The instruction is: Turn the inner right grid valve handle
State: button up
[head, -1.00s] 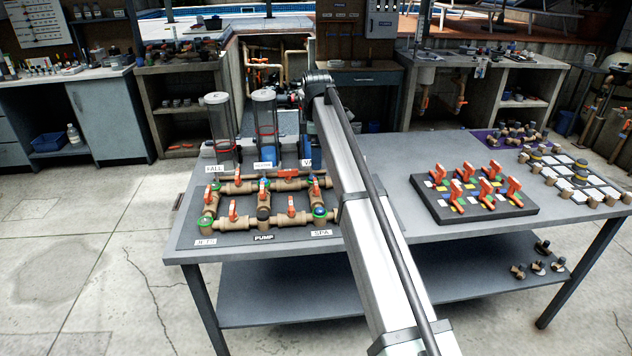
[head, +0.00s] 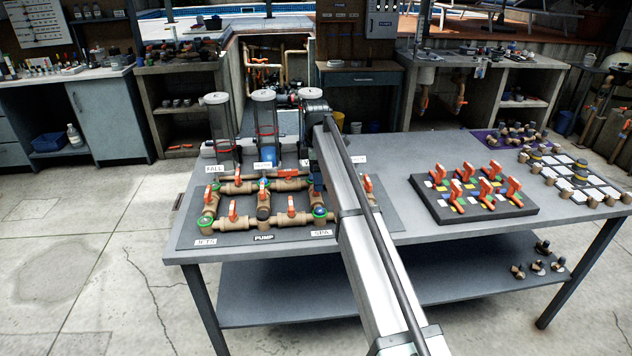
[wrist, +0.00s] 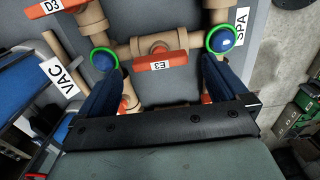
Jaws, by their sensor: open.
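The grid of tan pipes with orange valve handles lies on a dark board (head: 221,237) on the table. In the wrist view an orange handle marked E3 (wrist: 160,62) lies along a pipe between two green-ringed knobs, by the VAC (wrist: 64,76) and SPA labels. It looks like the inner right handle. My gripper (wrist: 160,70) is open, its two blue fingers on either side of this handle, with visible gaps. I cannot tell their height over it. In the head view my wrist hides this handle. An orange handle marked D3 (wrist: 50,7) is at the wrist view's top left.
Clear upright tubes (head: 218,130) stand behind the grid. A dark block with several orange levers (head: 471,192) and a white-squared grid (head: 575,172) are to the right on the table (head: 420,228). Other orange handles (head: 291,205) stand close by.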

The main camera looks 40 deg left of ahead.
jog(key=shift+f, duration=1.35)
jog(key=shift+c, duration=0.4)
jog(key=c, duration=1)
